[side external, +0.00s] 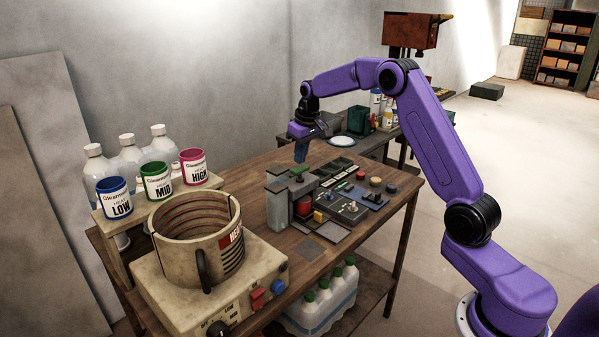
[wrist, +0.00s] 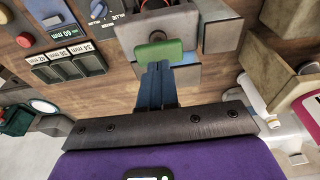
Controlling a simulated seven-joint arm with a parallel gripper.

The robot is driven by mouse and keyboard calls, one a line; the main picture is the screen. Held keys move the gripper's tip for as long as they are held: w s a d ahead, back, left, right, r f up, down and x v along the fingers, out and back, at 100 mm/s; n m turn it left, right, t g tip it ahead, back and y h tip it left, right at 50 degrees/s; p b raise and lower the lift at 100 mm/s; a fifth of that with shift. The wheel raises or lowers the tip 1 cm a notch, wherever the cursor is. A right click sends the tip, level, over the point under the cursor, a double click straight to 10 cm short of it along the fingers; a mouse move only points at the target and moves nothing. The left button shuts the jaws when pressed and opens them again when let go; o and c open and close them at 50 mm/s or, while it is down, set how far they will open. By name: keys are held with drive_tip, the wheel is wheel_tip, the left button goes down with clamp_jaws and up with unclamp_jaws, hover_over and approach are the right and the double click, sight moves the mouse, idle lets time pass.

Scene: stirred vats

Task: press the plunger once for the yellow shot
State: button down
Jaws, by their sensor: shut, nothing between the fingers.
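A grey block-shaped dispenser (side external: 278,208) stands on the wooden bench. A green pad (side external: 298,171), which looks like a plunger top, sits on its upper part. The pad also shows in the wrist view (wrist: 158,50), just beyond my fingertips. My gripper (side external: 300,158) is above the pad, pointing down, with its blue fingers (wrist: 158,72) together and empty. I cannot tell whether the fingertips touch the pad. A small yellow part (side external: 318,216) shows low on the dispenser's front, beside a red one (side external: 303,207).
A control panel with knobs and buttons (side external: 350,208) lies right of the dispenser. A large cream heater pot (side external: 197,240) stands front left. Cups marked LOW (side external: 116,200), MID (side external: 156,182) and HIGH (side external: 194,167) stand on a shelf at left.

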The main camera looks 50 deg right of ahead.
sight(300, 167)
drive_tip(key=shift+f, duration=1.8)
wheel_tip(300, 167, up, 9)
idle(1.2)
